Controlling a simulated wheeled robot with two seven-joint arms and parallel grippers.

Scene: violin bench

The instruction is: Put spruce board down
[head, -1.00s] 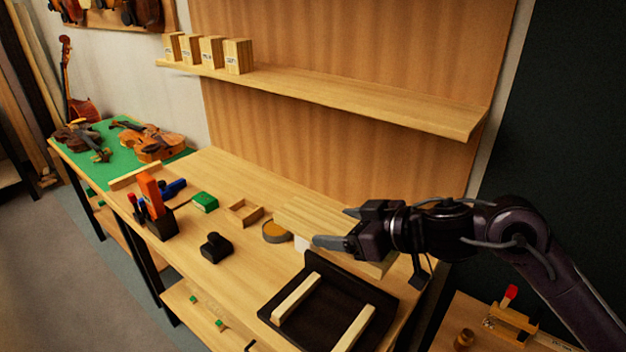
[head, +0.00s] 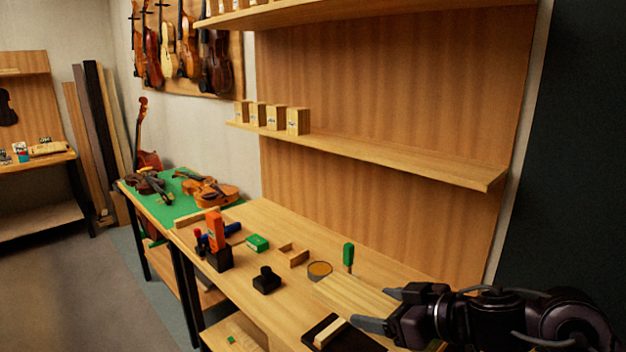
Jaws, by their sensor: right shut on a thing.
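The spruce board (head: 348,292) is a pale flat wooden board over the right part of the bench. My right gripper (head: 380,308) comes in from the lower right and is shut on the board, with one finger on each side of it. The gripper and the bottom of the picture hide the board's near end. I cannot tell whether its underside touches the bench. My left gripper is not in view.
A dark tray (head: 318,330) with a pale strip lies just in front of the board. A round tin (head: 320,269), a green-handled tool (head: 348,255) and a small wooden frame (head: 293,255) stand close behind and left. A shelf (head: 400,160) runs above.

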